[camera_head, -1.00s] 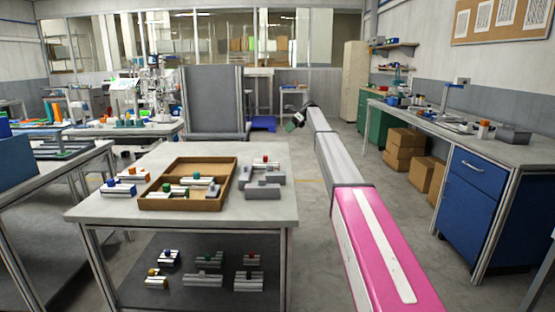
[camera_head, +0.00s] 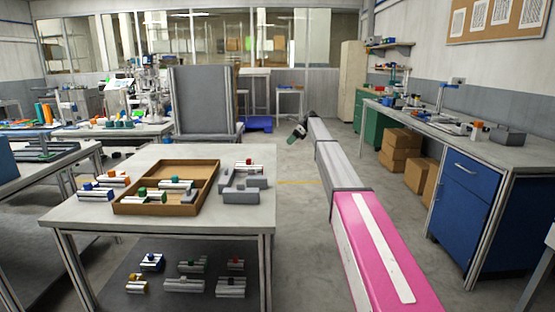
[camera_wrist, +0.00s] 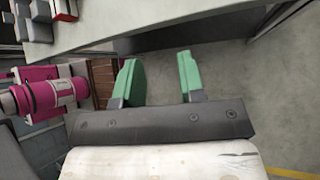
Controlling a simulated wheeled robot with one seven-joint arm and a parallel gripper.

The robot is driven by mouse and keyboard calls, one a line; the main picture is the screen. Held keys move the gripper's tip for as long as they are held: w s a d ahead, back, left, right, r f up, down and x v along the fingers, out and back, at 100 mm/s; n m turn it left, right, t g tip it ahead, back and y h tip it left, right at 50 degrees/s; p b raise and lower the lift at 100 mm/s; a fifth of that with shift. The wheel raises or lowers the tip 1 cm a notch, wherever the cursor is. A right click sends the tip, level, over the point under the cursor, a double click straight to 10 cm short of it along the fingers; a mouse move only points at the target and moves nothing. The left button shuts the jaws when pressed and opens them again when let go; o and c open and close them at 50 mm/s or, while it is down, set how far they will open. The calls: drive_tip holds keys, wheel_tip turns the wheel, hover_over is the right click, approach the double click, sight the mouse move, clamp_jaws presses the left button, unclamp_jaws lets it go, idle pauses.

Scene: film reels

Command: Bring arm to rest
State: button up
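My arm, pink then grey, stretches forward over the floor, to the right of the near table (camera_head: 255,170). My gripper (camera_head: 297,133) is at its far end in the head view, small and dark with a green tip. In the wrist view my gripper (camera_wrist: 160,80) has two green fingers spread well apart. Nothing is between them but bare floor and a table edge (camera_wrist: 180,35) beyond. The gripper is clear of the table.
The near table bears a wooden tray (camera_head: 128,208) and several grey parts with coloured knobs; more lie on its lower shelf (camera_head: 215,300). A long bench with a blue cabinet (camera_head: 465,205) and cardboard boxes (camera_head: 400,150) stand right. A grey panel cart (camera_head: 203,100) stands ahead.

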drive_tip(key=s+d+f+n+t+h, duration=0.15)
drive_tip(key=s+f+n, duration=0.25)
drive_tip(key=s+f, duration=0.9)
drive_tip(key=s+d+f+n+t+h, duration=0.1)
drive_tip(key=s+d+f+n+h, duration=0.15)
drive_tip(key=s+f, duration=1.05)
drive_tip(key=s+d+f+n+h, duration=0.1)
drive_tip(key=s+n, duration=0.3)
drive_tip(key=s, duration=0.9)
drive_tip(key=s+d+f+n+h, duration=0.2)
drive_tip(key=s+d+n, duration=0.2)
drive_tip(key=s, duration=0.8)
drive_tip(key=s+d+f+n+t+h, duration=0.1)
drive_tip(key=s+n, duration=0.3)
drive_tip(key=s, duration=0.9)
drive_tip(key=shift+s+d+f+n+h, duration=0.3)
drive_tip(key=shift+s+d+f+n, duration=0.05)
drive_tip(key=shift+d+f, duration=0.45)
